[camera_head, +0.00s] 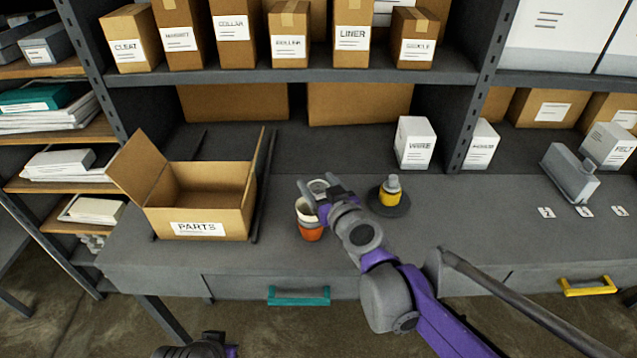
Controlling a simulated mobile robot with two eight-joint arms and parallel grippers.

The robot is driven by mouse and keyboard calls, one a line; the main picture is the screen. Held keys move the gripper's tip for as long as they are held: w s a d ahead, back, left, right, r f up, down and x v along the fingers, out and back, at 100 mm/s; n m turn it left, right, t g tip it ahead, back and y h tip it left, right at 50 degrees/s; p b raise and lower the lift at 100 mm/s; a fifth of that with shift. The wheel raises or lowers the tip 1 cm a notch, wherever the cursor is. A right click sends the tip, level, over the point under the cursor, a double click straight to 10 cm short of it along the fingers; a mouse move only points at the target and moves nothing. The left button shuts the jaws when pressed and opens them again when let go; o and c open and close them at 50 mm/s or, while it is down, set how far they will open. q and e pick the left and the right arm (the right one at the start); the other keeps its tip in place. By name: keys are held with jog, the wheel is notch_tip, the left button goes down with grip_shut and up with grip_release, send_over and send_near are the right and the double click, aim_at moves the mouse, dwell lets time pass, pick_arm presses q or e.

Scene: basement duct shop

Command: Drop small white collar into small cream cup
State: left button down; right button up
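My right gripper (315,196) reaches in from the right over the bench, just above a small cream cup (306,216). It appears shut on a small white collar (318,186), a pale ring showing between its fingers at the cup's far side. The fingers hide part of the collar and of the cup's rim. The cup stands upright and has an orange lower part (311,234); whether that is a second cup I cannot tell. Only a dark and purple piece of my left arm shows at the bottom edge; its fingers are out of view.
An open PARTS carton (198,212) stands left of the cup. A yellow-banded grey bottle (390,191) on a dark round base (403,205) stands close to the right of my gripper. A grey shelf (300,76) with labelled boxes runs above. The bench front (235,262) is clear.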

jog(key=o, duration=0.3)
jog(key=shift+o, duration=0.2)
pick_arm(q)
jog(key=r+p, duration=0.1)
jog(key=w+r+p, duration=0.1)
jog(key=r, duration=0.1)
jog(key=shift+r, duration=0.1)
pick_arm(e)
jog(key=v, duration=1)
jog(key=shift+s+d, duration=0.2)
jog(key=shift+s, duration=0.15)
jog(key=shift+r, duration=0.1)
pick_arm(q)
jog(key=shift+w, duration=0.1)
pick_arm(e)
jog(key=s+d+f+m+g+h, duration=0.2)
jog(key=s+d+f+g+h, duration=0.1)
jog(key=s+d+f, duration=0.3)
jog(key=s+d+f+m+g+h, duration=0.2)
jog(key=s+d+f+g, duration=0.4)
jog(key=s+f, duration=0.4)
jog(key=shift+s+d+h, duration=0.5)
jog(key=shift+s+d, duration=0.3)
jog(key=shift+s, duration=0.2)
